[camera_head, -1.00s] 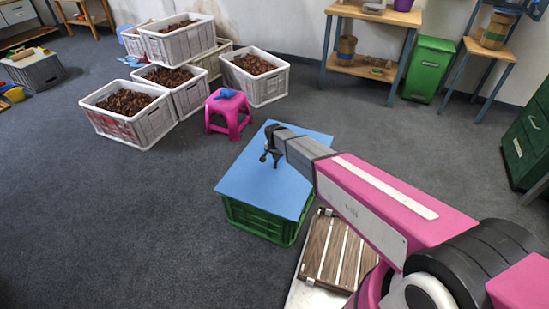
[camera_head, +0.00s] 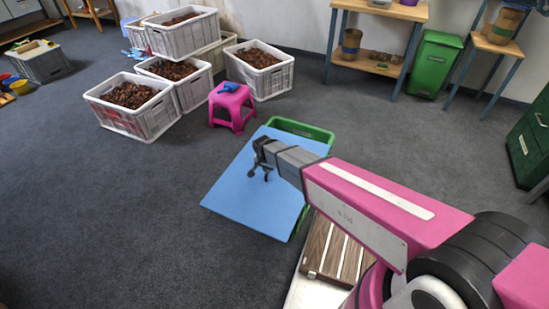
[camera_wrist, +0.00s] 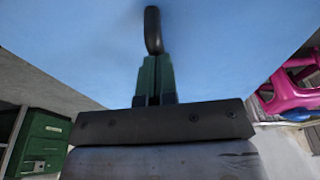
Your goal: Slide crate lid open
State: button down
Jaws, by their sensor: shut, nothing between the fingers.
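The blue lid (camera_head: 252,192) lies askew on the green crate (camera_head: 300,130). The crate's far end shows uncovered, and the lid overhangs at the left and front. My gripper (camera_head: 264,174) is shut, with nothing between its fingers, over the middle of the lid. Whether the fingertips touch the lid is hard to tell. In the wrist view, the shut fingers (camera_wrist: 153,40) show against the blue lid (camera_wrist: 225,50), which fills the upper part. The inside of the crate is mostly hidden.
A pink stool (camera_head: 232,104) with a blue object on it stands just beyond the crate. White crates of chestnuts (camera_head: 132,118) stand at the back left. A slatted wooden surface (camera_head: 335,250) lies near my arm. The carpet left of the lid is clear.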

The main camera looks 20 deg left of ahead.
jog(key=s, duration=0.7)
jog(key=s+a+f, duration=0.1)
jog(key=s, duration=0.3)
jog(key=shift+s, duration=0.25)
jog(key=shift+s+a+f, duration=0.1)
jog(key=shift+s, duration=0.15)
jog(key=shift+w, duration=0.1)
jog(key=shift+r, duration=0.65)
jog(key=shift+w+r, duration=0.15)
jog(key=shift+r, duration=0.1)
jog(key=shift+s+r, duration=0.1)
jog(key=shift+s, duration=0.25)
jog(key=s, duration=0.7)
jog(key=s+a, duration=0.1)
jog(key=s, duration=0.3)
jog(key=shift+s, duration=0.25)
